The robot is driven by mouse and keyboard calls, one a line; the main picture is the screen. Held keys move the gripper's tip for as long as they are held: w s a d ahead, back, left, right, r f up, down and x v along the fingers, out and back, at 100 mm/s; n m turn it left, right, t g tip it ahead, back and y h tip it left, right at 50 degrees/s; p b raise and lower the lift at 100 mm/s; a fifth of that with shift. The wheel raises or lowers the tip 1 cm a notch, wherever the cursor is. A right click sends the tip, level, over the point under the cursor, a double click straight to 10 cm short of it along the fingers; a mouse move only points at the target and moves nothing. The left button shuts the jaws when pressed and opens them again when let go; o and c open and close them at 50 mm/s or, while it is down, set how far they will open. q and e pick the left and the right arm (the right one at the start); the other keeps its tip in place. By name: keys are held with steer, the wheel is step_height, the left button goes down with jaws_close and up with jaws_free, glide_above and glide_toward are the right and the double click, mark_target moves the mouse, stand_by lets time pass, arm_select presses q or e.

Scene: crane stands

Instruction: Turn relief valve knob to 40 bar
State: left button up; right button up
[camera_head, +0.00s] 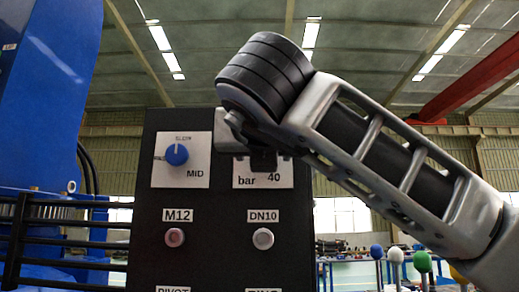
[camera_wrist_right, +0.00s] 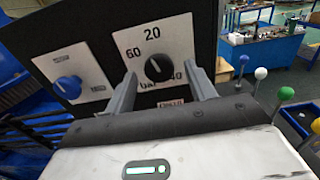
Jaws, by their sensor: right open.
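The relief valve knob (camera_wrist_right: 157,68) is small, round and black, in the right wrist view. It sits on a white dial plate (camera_wrist_right: 176,38) printed 20, 60, 40 and "bar". I cannot clearly tell where its pointer points. My right gripper (camera_wrist_right: 162,71) is open, with one finger on each side of the knob; I see a gap on both sides. My left gripper is not in view.
A blue knob (camera_head: 177,154) on a white plate is left of the dial on the same black panel (camera_head: 222,222). Below are round buttons labelled M12 (camera_head: 174,237) and DN10 (camera_head: 263,239). Levers with coloured balls, one green (camera_head: 422,261), stand at the right. Black rails are at the left.

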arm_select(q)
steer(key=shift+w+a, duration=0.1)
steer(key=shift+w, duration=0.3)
arm_select(e)
steer(key=shift+w, duration=0.7)
steer(key=shift+s, duration=0.1)
steer(key=c, duration=1)
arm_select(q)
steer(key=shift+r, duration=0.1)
arm_select(e)
steer(key=shift+o, duration=0.2)
